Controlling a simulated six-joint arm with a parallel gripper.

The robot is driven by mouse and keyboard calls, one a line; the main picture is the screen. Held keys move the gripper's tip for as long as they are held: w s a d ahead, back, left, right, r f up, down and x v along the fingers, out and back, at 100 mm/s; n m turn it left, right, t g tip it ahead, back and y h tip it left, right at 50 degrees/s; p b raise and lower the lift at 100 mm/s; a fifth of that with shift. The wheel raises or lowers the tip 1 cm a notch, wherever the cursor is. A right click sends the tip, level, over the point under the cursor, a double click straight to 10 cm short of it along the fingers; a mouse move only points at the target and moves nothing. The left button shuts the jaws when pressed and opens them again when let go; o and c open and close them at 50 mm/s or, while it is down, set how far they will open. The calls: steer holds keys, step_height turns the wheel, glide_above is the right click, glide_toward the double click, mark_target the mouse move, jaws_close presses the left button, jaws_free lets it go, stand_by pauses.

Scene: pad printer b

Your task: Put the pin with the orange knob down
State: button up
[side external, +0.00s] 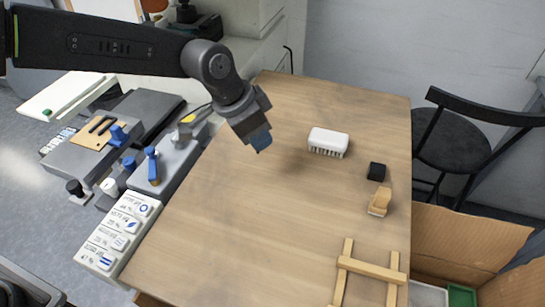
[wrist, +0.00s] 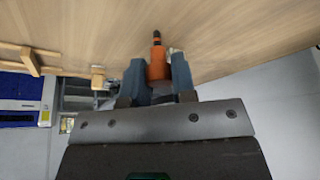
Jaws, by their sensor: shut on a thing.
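The pin with the orange knob (wrist: 158,66) shows in the wrist view, its orange knob between the two blue-grey fingers and its dark shaft pointing away from the gripper, over the wooden table. My gripper (wrist: 155,78) is shut on the orange knob. In the side external view my gripper (side external: 261,140) is above the left-middle part of the wooden table (side external: 230,210), apart from it. The pin itself is hidden behind the fingers in that view.
A white brush (side external: 328,142), a black block (side external: 376,171) and a small wooden-handled piece (side external: 380,202) lie at the right. A wooden frame (side external: 371,269) lies at the front right. The pad printer (side external: 175,160) stands left of the table. The table's middle is clear.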

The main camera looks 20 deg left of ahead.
steer(key=d+f, duration=0.1)
steer(key=d, duration=0.1)
steer(key=shift+s+d+f, duration=0.2)
steer(key=shift+d+f, duration=0.1)
steer(key=shift+f, duration=2)
steer(key=shift+f, duration=0.1)
steer(key=o, duration=0.9)
steer(key=v, duration=1.2)
